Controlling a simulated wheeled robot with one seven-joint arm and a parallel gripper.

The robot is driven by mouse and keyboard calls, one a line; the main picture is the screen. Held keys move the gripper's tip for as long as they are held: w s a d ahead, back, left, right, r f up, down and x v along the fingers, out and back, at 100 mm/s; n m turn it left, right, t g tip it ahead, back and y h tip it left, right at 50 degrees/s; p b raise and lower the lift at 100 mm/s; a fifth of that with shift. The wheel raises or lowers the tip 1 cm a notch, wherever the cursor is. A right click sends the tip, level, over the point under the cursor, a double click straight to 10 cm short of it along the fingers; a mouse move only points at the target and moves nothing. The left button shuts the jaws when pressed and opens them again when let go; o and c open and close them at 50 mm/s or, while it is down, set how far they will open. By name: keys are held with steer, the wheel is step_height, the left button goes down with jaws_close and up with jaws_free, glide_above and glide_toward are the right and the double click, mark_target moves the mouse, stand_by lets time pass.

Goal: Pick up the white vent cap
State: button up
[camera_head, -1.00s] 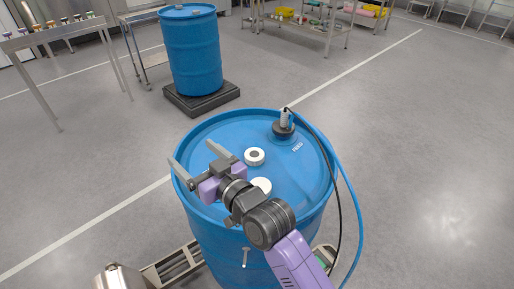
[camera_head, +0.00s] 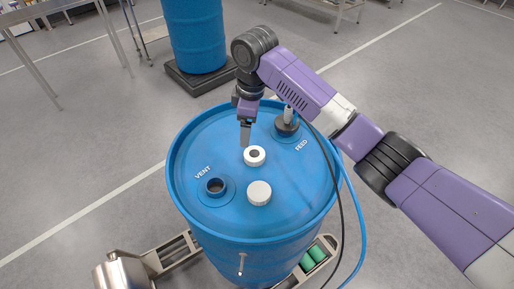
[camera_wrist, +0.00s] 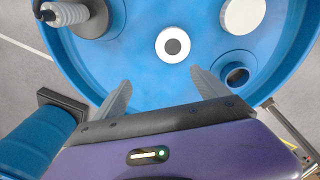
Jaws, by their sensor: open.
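Two white round pieces lie on the blue drum lid (camera_head: 225,135). One is a ring-like piece with a dark centre (camera_head: 254,156); the other is a plain white disc (camera_head: 259,193) nearer the drum's front. I cannot tell for sure which is the vent cap. The open hole marked VENT (camera_head: 215,187) is to their left. My gripper (camera_head: 245,142) points down, just behind the ring-like piece. In the wrist view my open fingers (camera_wrist: 161,90) are empty, and the ring-like piece (camera_wrist: 173,45) shows beyond the gap between them. The plain disc (camera_wrist: 243,14) is further right.
A black FEED fitting (camera_head: 287,124) with a black and a blue hose stands at the lid's back right, close to my arm. A second blue drum (camera_head: 194,35) stands on a black platform behind. A metal table (camera_head: 60,15) is at the far left.

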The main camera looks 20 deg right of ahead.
mark_target(255, 154)
steer(key=s, duration=0.1)
steer(key=s+d+g, duration=0.1)
steer(key=shift+s+f+n+g, duration=0.2)
steer(key=shift+s+n+g, duration=0.1)
steer(key=shift+s, duration=0.1)
steer(key=shift+s+d+f, duration=0.15)
steer(key=shift+f, duration=0.1)
steer(key=f, duration=0.2)
steer(key=f+p, duration=0.1)
steer(key=f, duration=0.4)
steer(key=shift+a+f, duration=0.15)
steer(key=shift+a, duration=0.2)
steer(key=shift+c, duration=0.2)
steer(key=c, duration=1.5)
